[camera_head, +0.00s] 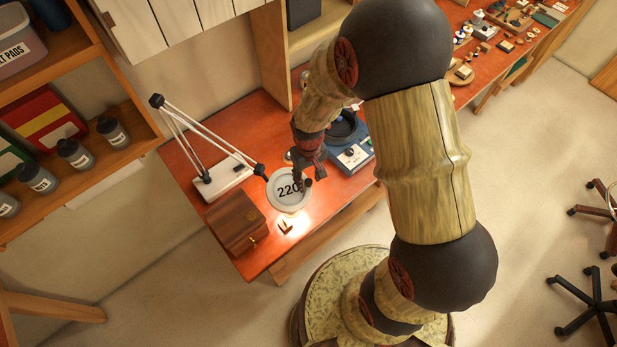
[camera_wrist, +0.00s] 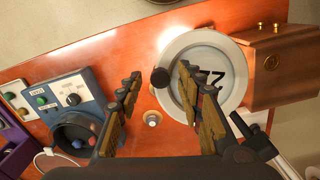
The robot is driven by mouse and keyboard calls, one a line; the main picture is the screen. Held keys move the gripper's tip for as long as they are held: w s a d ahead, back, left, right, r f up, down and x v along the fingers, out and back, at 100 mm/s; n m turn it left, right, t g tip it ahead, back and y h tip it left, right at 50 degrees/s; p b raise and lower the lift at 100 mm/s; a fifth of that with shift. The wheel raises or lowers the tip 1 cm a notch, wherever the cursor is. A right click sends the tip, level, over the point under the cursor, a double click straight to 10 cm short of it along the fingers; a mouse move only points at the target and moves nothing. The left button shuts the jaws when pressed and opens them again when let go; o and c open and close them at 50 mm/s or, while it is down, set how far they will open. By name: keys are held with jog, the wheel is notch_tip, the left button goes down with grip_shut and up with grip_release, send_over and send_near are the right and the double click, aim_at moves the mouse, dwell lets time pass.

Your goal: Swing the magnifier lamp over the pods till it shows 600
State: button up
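The magnifier lamp has a white base (camera_head: 228,176), thin jointed arms and a round pale head (camera_head: 289,203) whose disc reads 220. The head also shows in the wrist view (camera_wrist: 238,95), its digits partly hidden by a finger. A dark knob (camera_wrist: 160,77) stands at the head's rim. My gripper (camera_head: 308,168) is above the rim on the head's far right side. In the wrist view, its fingers are apart, with the knob between their tips and no clear contact. Small dark pieces (camera_head: 286,227) lie in bright light near the head; I cannot tell whether they are the pods.
A wooden box (camera_head: 237,222) stands close to the lamp head on the left. A blue device (camera_head: 352,158) with a knob is to the right, behind my gripper. A small metal button-like thing (camera_wrist: 152,118) is on the red tabletop (camera_head: 262,262). Shelves with bottles are at left.

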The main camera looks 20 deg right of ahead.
grip_shut()
dwell(0.5)
dwell(0.4)
